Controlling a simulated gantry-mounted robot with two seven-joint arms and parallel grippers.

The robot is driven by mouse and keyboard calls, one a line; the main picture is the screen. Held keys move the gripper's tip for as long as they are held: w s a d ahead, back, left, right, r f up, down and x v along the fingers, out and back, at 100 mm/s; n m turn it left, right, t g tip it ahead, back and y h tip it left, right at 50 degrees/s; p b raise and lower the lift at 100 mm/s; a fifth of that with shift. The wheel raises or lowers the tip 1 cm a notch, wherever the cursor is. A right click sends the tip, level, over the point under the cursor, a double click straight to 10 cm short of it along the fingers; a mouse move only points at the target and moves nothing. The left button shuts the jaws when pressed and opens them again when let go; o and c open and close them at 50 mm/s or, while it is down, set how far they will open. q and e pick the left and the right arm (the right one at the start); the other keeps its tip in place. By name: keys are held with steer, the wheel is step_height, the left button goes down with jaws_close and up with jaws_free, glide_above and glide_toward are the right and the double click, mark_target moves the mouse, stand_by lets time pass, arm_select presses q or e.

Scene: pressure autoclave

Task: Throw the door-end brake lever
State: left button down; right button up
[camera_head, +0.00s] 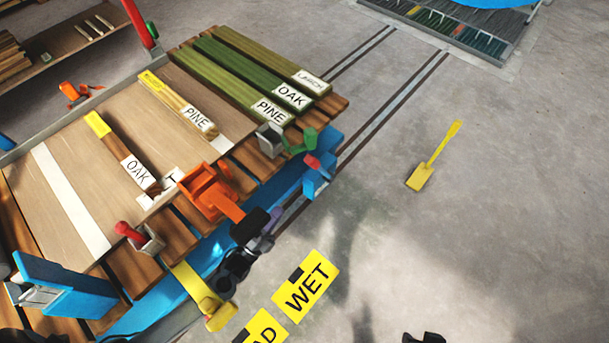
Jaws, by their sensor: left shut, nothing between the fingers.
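A timber-loaded cart with a blue frame (160,287) fills the left. An orange bracket with a stubby arm (212,192) stands on its near side, ending by a black block (249,227). A red-handled lever (130,232) sits in a grey bracket to its left. A green lever (302,142) and a red-tipped blue one (315,168) stand toward the rail end. I cannot tell for sure which is the brake lever. My left gripper (246,250), dark and shut, is beside the black block; contact is unclear. A dark piece (425,338) at the bottom edge may be my right gripper.
Labelled planks, PINE (180,104) and OAK (122,160), lie on the deck. A yellow bar (203,297) juts out below my gripper. Rails (395,102) run up to a grate.

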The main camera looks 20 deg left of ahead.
arm_select(q)
steer(key=shift+w, duration=0.1)
steer(key=b+x, duration=0.4)
steer(key=x, duration=0.9)
steer(key=shift+w+d+r, duration=0.15)
steer(key=shift+w+r, duration=0.05)
steer(key=shift+w, duration=0.15)
